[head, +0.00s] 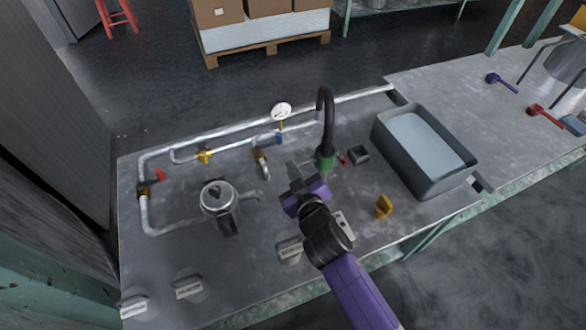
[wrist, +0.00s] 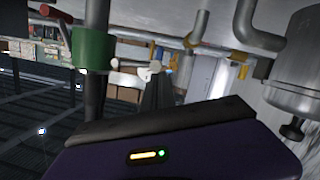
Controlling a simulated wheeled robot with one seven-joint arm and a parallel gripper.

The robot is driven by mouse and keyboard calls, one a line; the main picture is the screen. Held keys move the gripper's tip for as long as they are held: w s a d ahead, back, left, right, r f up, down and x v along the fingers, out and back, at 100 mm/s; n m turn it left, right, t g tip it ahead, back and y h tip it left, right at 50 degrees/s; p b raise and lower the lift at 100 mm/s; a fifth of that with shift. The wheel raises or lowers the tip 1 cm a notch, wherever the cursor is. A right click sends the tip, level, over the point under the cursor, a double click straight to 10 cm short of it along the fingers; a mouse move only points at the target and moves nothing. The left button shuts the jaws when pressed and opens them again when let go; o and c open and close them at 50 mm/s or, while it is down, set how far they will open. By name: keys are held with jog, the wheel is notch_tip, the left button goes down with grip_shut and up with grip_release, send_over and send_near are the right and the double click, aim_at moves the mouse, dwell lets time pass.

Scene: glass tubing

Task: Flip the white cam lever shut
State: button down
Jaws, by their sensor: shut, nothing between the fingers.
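I cannot make out the white cam lever for certain. A pale piece (head: 343,224) shows on the bench just right of my wrist in the head view, partly hidden by my arm; I cannot tell if it is the lever. A small white shape (wrist: 148,71) shows beyond my fingers in the wrist view, and it may be the gauge or a lever. My purple gripper (head: 294,172) is shut and empty over the middle of the bench, left of the black tap. Its dark fingers also show in the wrist view (wrist: 158,92).
The black tap (head: 325,110) with a green collar (wrist: 93,48) stands close to my gripper. Pipes, a white gauge (head: 281,111) and a metal canister (head: 218,200) lie leftward. A grey basin (head: 447,176) and yellow piece (head: 383,206) are on the right. The front-left bench has labelled discs (head: 189,288).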

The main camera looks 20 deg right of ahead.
jog(key=shift+a+f+n+h+b, duration=0.1)
jog(key=shift+f+n+h+b, duration=0.5)
jog(key=shift+f+n+b, duration=1.5)
jog(key=shift+r+m+b, duration=0.4)
jog(key=shift+r+m, duration=0.1)
jog(key=shift+r, duration=0.4)
